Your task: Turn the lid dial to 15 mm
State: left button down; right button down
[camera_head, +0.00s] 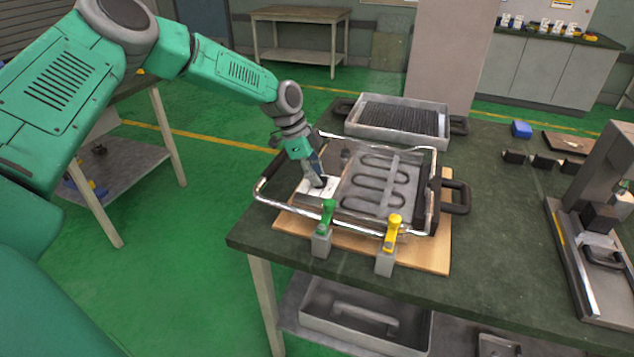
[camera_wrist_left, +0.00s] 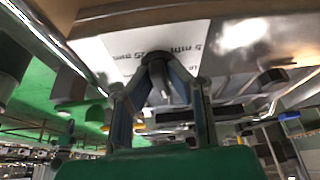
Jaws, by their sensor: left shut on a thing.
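The appliance with the coiled heating element (camera_head: 385,178) and chrome frame lies on a wooden board (camera_head: 430,255) on the table. At its left end is a white scale plate (camera_head: 308,189), which also shows in the wrist view (camera_wrist_left: 120,48) with printed numbers and "mm". My left gripper (camera_head: 320,183) reaches down onto this plate. In the wrist view the fingers (camera_wrist_left: 158,85) come together on the small dial, mostly hidden between the fingertips. I cannot read its setting. My right gripper is not in view.
A green clamp (camera_head: 327,217) and a yellow clamp (camera_head: 393,233) stand at the board's front edge. A tray with a black grate (camera_head: 400,120) lies behind the appliance. A metal fixture (camera_head: 595,245) stands at the right. The dark tabletop (camera_head: 495,235) between is clear.

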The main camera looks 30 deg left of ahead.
pick_arm(q)
jog(key=shift+m+b, duration=0.35)
jog(key=shift+m, duration=0.25)
jog(key=shift+f, duration=0.1)
jog(key=c, duration=1.6)
grip_release()
jog(key=shift+o, duration=0.2)
jog(key=shift+a, duration=0.1)
jog(key=shift+a+r, duration=0.1)
jog(key=shift+r, duration=0.35)
jog(key=w+v, duration=0.1)
jog(key=v, duration=0.9)
jog(key=shift+s+a+r, duration=0.3)
jog(key=shift+r, duration=0.1)
